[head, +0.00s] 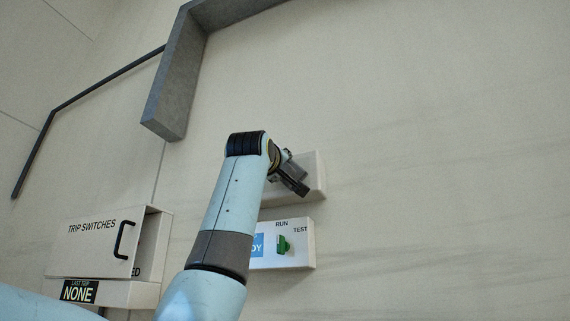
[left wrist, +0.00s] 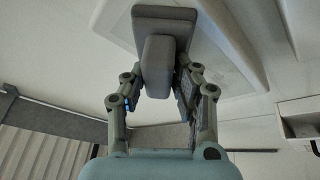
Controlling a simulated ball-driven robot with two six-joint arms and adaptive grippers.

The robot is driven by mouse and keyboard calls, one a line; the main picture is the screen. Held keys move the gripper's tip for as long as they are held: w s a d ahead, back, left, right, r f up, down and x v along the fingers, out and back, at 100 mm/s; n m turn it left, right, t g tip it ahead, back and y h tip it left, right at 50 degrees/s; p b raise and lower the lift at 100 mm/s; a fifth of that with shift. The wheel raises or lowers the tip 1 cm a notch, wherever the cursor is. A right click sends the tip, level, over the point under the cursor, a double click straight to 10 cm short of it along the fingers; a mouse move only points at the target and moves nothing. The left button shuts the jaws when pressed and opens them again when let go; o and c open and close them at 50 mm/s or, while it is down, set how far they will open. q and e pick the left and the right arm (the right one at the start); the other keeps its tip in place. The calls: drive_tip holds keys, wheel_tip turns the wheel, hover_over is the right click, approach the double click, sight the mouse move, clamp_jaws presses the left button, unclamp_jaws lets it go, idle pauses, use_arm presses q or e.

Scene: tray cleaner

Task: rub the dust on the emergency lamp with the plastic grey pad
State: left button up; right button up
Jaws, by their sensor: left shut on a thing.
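The emergency lamp appears to be the pale slab-like fixture (head: 314,178) on the wall, partly hidden behind my left arm and gripper in the head view. It also shows in the left wrist view (left wrist: 237,62) as a pale raised panel. My left gripper (head: 291,178) is in front of it. In the left wrist view the gripper (left wrist: 161,80) is shut on the handle block of the grey pad (left wrist: 165,16). The pad's flat plate lies over or against the lamp's face; I cannot tell whether they touch. No dust is clearly visible. My right gripper is out of view.
Below the lamp is a white RUN/TEST box (head: 297,256) with a green knob (head: 283,244). A TRIP SWITCHES box (head: 100,242) with a black handle is at lower left. A grey duct (head: 172,100) and dark pipe (head: 90,92) run above. The wall at right is clear.

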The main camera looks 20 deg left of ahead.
use_arm(q)
drive_tip(key=w+a, duration=0.1)
drive_tip(key=a, duration=1)
drive_tip(key=shift+a, duration=0.25)
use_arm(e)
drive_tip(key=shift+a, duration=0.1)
use_arm(q)
drive_tip(key=shift+w+a, duration=0.15)
drive_tip(key=shift+a, duration=1.65)
drive_tip(key=shift+w+a, duration=0.15)
drive_tip(key=shift+a, duration=1.6)
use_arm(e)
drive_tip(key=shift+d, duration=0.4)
use_arm(q)
drive_tip(key=shift+s, duration=0.1)
drive_tip(key=shift+s+a+b, duration=0.1)
drive_tip(key=shift+s+b, duration=1.85)
drive_tip(key=shift+s, duration=0.9)
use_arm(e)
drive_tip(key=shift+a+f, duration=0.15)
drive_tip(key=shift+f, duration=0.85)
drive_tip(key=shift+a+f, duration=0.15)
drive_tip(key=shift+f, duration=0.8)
